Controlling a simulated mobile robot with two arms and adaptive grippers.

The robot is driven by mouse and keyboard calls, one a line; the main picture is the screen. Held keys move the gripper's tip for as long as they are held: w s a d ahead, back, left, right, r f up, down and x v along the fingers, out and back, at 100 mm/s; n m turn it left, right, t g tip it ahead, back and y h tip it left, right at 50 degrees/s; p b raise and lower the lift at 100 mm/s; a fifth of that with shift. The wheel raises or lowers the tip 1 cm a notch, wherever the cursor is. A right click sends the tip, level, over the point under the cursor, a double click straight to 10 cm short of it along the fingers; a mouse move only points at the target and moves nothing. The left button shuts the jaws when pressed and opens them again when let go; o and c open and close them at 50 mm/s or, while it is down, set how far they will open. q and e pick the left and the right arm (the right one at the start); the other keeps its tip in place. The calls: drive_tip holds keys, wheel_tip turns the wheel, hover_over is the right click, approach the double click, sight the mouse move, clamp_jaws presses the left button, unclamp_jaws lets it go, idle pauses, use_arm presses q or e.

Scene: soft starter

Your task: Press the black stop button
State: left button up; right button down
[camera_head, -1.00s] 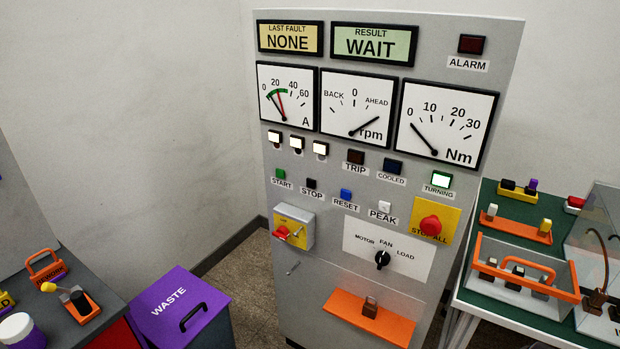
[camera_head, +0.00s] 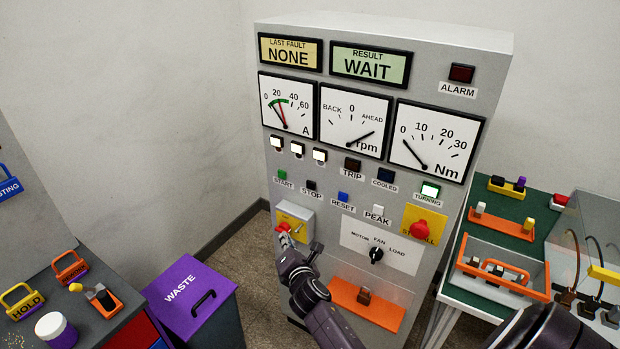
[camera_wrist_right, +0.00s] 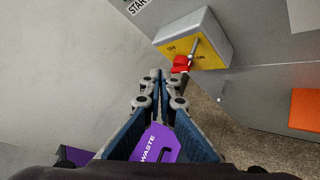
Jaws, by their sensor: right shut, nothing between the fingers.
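In the right wrist view the closed fingers (camera_wrist_right: 165,74) point toward that box (camera_wrist_right: 212,38). The stop button is outside that view. My left gripper is not in view.
The red stop-all button (camera_head: 420,229) and rotary selector (camera_head: 376,255) are farther right on the panel. An orange shelf (camera_head: 385,312) juts out below. A purple waste bin (camera_head: 170,313) stands at the left, and a green bench (camera_head: 520,245) with trays at the right.

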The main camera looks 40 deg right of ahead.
sight(311, 185)
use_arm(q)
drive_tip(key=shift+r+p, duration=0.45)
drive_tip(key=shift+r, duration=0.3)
use_arm(e)
wheel_tip(311, 185, up, 9)
drive_tip(key=w+d+n+t+h, duration=0.1)
drive_tip(key=d, duration=0.1)
drive_tip(key=shift+w+d+n, duration=0.15)
drive_tip(key=shift+w+n, duration=0.1)
drive_tip(key=shift+n, duration=0.15)
drive_tip(key=shift+f, duration=0.1)
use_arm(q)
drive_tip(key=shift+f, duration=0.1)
use_arm(e)
drive_tip(key=shift+w+d, duration=0.55)
drive_tip(key=shift+d, duration=0.8)
drive_tip(key=shift+w+d, duration=0.6)
drive_tip(key=shift+d, duration=0.75)
drive_tip(key=shift+w+d, duration=0.55)
drive_tip(key=shift+d, duration=0.8)
drive_tip(key=shift+d, duration=0.15)
drive_tip(key=shift+w+d, duration=0.15)
drive_tip(key=shift+d, duration=0.1)
